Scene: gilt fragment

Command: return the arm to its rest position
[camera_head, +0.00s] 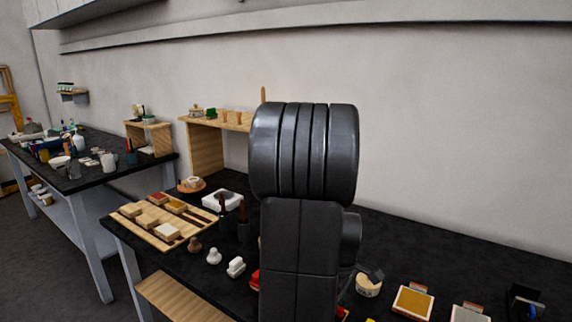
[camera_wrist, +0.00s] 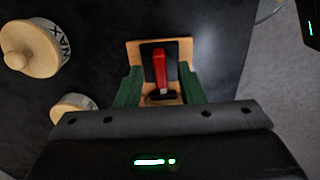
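My arm (camera_head: 303,190) stands upright in the middle of the head view, its dark links hiding part of the bench behind it. My gripper (camera_wrist: 160,88) does not show in the head view. In the wrist view its two green fingers are spread apart, with no object clearly held. Between and beyond them, a small wooden stand (camera_wrist: 185,50) with a dark face and a red upright piece (camera_wrist: 160,68) lies below. I cannot tell whether the fingers touch it.
In the wrist view, a wooden-lidded jar marked WAX (camera_wrist: 30,48) and a smaller jar (camera_wrist: 72,104) stand to the left. The dark bench (camera_head: 430,245) holds a wooden tray (camera_head: 145,232), several small tools, a gold pad (camera_head: 413,301) and a wooden shelf (camera_head: 205,148). A pale wall rises behind.

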